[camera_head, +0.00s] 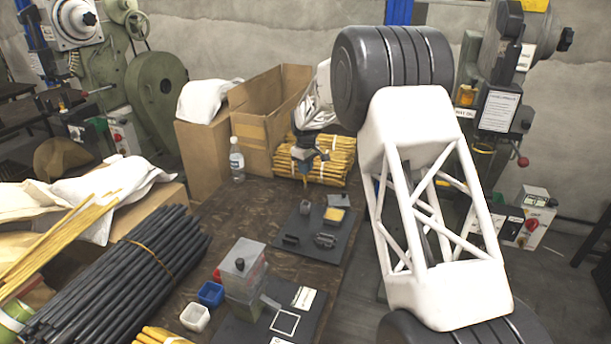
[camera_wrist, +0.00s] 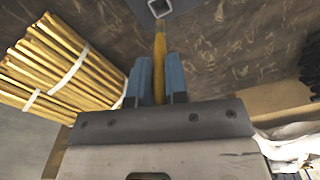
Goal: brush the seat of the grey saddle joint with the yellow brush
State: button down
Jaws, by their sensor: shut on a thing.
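My gripper (camera_head: 306,184) hangs over the far part of the bench, above a small grey cup (camera_head: 305,206). In the wrist view its two blue fingers (camera_wrist: 157,80) are shut on the yellow brush (camera_wrist: 160,62). On the dark mat (camera_head: 309,259) lie two dark grey parts, one at left (camera_head: 290,239) and one at right (camera_head: 326,240). I cannot tell surely which is the saddle joint; its seat is too small to make out.
A yellow pad (camera_head: 334,215) and a grey box (camera_head: 339,200) sit on the mat's far right. Bundled yellow rods (camera_head: 322,160) lie behind the gripper. A clear bottle (camera_head: 236,160) stands at left.

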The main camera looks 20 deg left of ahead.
jog(key=d, duration=1.2)
jog(key=shift+s+f, duration=0.25)
jog(key=shift+f, duration=0.15)
jog(key=shift+f, duration=0.25)
jog(key=shift+f, duration=2.75)
jog(key=shift+f, duration=0.7)
dwell(0.5)
jog(key=shift+r, duration=0.15)
notch_tip(320, 180, up, 7)
dwell(1.1)
jog(key=shift+d, duration=0.1)
dwell(0.4)
